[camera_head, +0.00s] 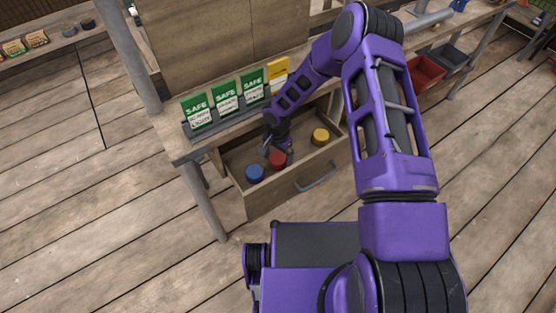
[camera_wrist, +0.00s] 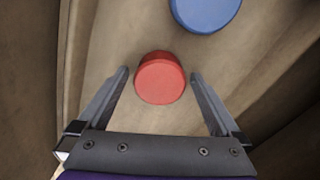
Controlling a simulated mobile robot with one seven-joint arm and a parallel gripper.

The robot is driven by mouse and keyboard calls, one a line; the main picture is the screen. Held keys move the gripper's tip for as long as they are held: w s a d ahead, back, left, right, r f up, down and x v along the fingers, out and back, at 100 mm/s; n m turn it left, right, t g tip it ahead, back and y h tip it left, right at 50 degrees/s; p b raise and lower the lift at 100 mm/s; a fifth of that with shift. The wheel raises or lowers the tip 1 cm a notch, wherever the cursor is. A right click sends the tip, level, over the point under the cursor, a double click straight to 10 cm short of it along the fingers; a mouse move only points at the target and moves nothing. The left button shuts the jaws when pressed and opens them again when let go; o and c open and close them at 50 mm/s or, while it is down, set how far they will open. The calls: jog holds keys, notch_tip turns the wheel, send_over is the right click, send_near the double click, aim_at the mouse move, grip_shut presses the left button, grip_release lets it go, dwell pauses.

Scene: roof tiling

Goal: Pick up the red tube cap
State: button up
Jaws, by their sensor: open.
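The red tube cap (camera_head: 277,159) lies in the open drawer (camera_head: 229,164), between the blue and yellow caps in the head view. In the wrist view the red cap (camera_wrist: 160,78) sits near the tips of my gripper's two fingers, roughly midway between them, with a gap on each side. My gripper (camera_wrist: 156,75) is open and empty. In the head view my gripper (camera_head: 282,146) reaches down into the drawer, just above and behind the red cap. How high the fingertips are over the drawer floor I cannot tell.
A blue cap (camera_head: 255,173) lies left of the red one, and a yellow cap (camera_head: 320,136) lies to the right. The drawer walls enclose them; its front has a handle (camera_head: 316,178). Green SAFE cards (camera_head: 226,97) and a yellow card (camera_head: 277,75) stand on the counter behind.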

jog(key=c, duration=1.2)
jog(key=shift+c, duration=0.2)
jog(key=shift+r, duration=0.1)
notch_tip(320, 180, up, 28)
jog(key=p, duration=0.3)
